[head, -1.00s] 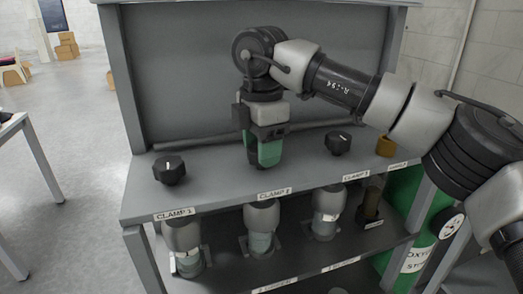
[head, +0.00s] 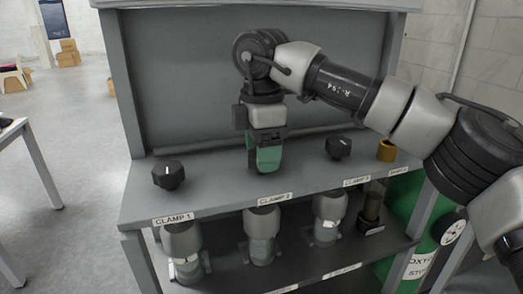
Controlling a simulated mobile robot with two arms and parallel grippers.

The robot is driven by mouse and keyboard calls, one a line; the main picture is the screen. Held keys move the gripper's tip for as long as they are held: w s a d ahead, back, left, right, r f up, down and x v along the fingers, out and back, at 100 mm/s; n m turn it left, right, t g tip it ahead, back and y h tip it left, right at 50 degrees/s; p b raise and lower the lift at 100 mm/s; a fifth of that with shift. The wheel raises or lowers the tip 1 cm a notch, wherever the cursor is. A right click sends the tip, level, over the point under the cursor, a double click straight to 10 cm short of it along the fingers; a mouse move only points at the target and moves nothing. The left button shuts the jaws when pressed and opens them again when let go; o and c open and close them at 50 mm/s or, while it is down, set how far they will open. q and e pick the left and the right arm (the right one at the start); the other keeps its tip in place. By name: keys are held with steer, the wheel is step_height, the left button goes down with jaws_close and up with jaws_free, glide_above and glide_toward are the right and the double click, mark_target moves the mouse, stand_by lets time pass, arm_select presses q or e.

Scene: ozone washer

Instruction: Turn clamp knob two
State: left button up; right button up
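My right gripper (head: 265,167) points straight down at the shelf top, just behind the CLAMP 2 label (head: 273,199). Its green fingers cover the spot where the second knob would be, so clamp knob two is hidden. I cannot tell whether the fingers are closed around it. The black clamp 1 knob (head: 168,175) stands to the left, apart from the gripper. The black clamp 3 knob (head: 339,148) stands to the right, also apart. My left gripper is not in view.
A yellow-brown knob (head: 386,151) sits at the right end of the shelf top (head: 215,179). Grey-topped canisters (head: 262,221) stand on the shelf below. A green oxygen cylinder (head: 408,208) is at the lower right. A back panel (head: 175,80) rises behind.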

steer(key=shift+o, duration=0.7)
steer(key=shift+f, duration=0.1)
steer(key=shift+r, duration=0.3)
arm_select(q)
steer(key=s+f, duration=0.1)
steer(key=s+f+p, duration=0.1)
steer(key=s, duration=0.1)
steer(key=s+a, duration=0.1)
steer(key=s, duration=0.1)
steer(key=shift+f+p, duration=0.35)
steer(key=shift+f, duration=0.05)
arm_select(e)
step_height(320, 180, up, 10)
steer(key=shift+r, duration=0.15)
